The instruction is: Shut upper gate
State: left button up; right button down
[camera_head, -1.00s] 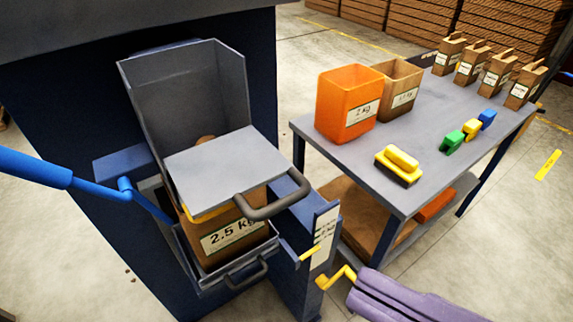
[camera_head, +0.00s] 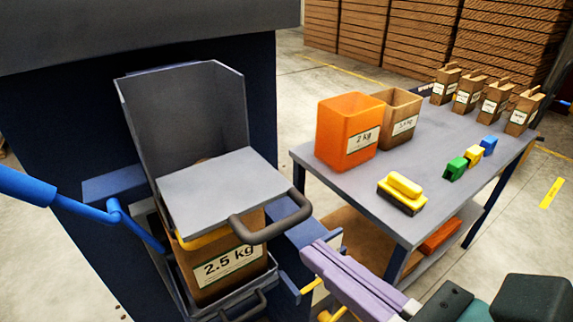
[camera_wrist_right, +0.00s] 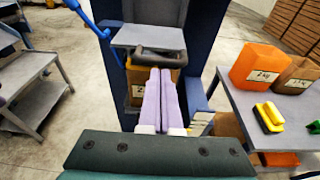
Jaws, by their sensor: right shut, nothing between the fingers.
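The upper gate (camera_head: 222,187) is a flat grey plate with a dark loop handle (camera_head: 272,226), sticking out in front of the grey hopper (camera_head: 205,110). It lies above a brown box labelled 2.5 kg (camera_head: 230,265). The gate (camera_wrist_right: 148,36) and its handle also show in the right wrist view. My right gripper (camera_head: 318,248) has long purple fingers, closed together and empty. In the head view its tips are right of and slightly below the handle. In the right wrist view the fingers (camera_wrist_right: 160,75) point at the handle. My left gripper is not in view.
A blue lever (camera_head: 110,210) runs in from the left to the machine. A lower tray (camera_head: 245,305) with a handle holds the box. A table (camera_head: 345,175) at the right carries an orange bin (camera_head: 340,140), brown boxes, a yellow-topped brush (camera_head: 402,190) and small coloured blocks.

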aim_at(284, 229)
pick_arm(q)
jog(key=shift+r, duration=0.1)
pick_arm(e)
jog(key=shift+x, duration=1.95)
